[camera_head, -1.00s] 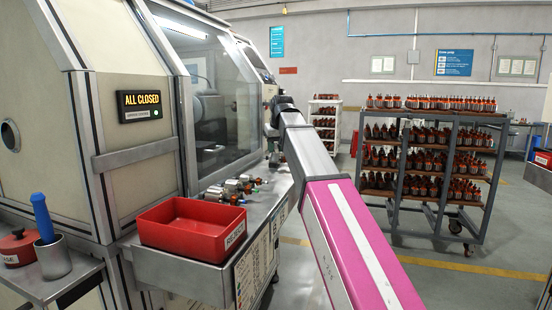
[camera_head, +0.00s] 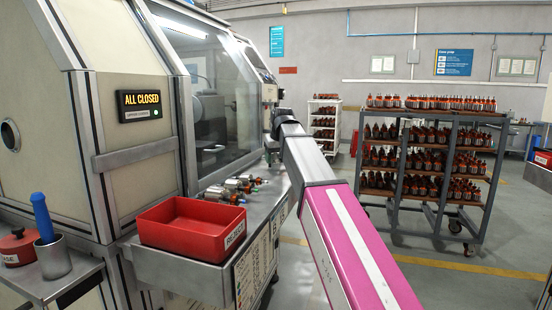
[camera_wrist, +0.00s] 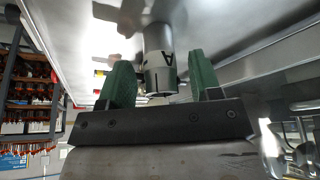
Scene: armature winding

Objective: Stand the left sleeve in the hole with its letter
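In the wrist view, a grey metal sleeve (camera_wrist: 160,75) with a pale band lettered A shows between the two green fingers of my gripper (camera_wrist: 163,82). The gripper is open, with a narrow gap on each side of the sleeve. The sleeve's far end meets a shiny metal surface (camera_wrist: 240,25); whether it stands in a hole there cannot be told. In the head view, my gripper is mostly hidden at the end of my arm, over the far part of the metal ledge (camera_head: 262,215). That sleeve cannot be picked out there, and no lettered hole is readable.
Several metal parts with coloured tips (camera_head: 236,188) lie on the ledge behind a red bin (camera_head: 190,228). The closed machine window (camera_head: 220,100) rises along the ledge's left side. A rack of bottle-shaped parts (camera_head: 435,165) stands to the right, with open floor between.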

